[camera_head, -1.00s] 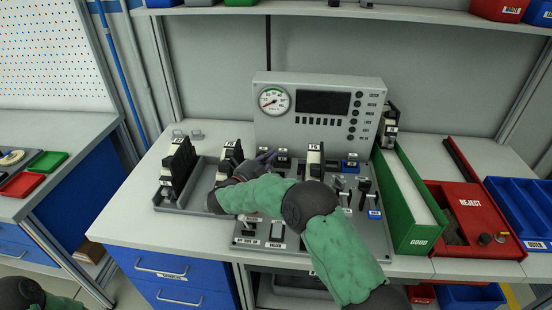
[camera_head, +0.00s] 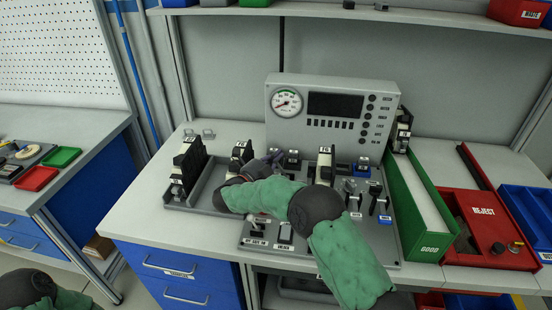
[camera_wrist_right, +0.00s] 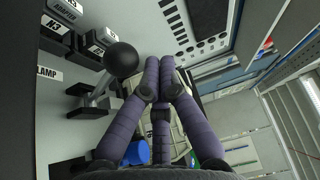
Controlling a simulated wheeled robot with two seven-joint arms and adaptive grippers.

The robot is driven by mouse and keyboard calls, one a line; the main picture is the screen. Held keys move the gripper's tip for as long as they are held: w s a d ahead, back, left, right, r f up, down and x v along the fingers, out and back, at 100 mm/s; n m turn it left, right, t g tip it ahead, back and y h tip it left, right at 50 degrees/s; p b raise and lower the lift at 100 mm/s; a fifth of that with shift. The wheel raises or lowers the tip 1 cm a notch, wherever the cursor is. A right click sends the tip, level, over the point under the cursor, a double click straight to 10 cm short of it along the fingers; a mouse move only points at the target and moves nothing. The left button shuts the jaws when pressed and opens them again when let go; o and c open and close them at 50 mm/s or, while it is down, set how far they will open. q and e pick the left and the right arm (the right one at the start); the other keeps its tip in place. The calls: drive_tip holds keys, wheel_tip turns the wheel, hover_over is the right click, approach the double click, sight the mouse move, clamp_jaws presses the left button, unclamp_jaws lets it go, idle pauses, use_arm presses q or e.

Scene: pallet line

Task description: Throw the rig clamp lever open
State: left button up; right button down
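The clamp lever (camera_wrist_right: 97,97) shows in the right wrist view as a metal shaft with a black ball knob (camera_wrist_right: 121,60), beside a label reading "LAMP", its start cut off. My right gripper (camera_wrist_right: 160,75) has purple fingers drawn together at the tips with nothing seen between them. The knob is just left of the fingers in that view, apparently apart from them. In the head view my right gripper (camera_head: 268,163) is over the back left of the test rig (camera_head: 330,252), below its gauge panel, and I cannot make out the lever there. My left gripper is out of the picture.
The gauge panel (camera_head: 380,125) stands behind the gripper. Black modules (camera_head: 190,165) stand in a grey tray on the left. Small levers (camera_head: 375,200), a green GOOD bin (camera_head: 420,215) and a red REJECT bin (camera_head: 490,235) are on the right. The bench's front left is clear.

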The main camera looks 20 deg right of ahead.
wheel_tip(320, 180, up, 9)
drive_tip(key=shift+r, duration=0.15)
idle(0.6)
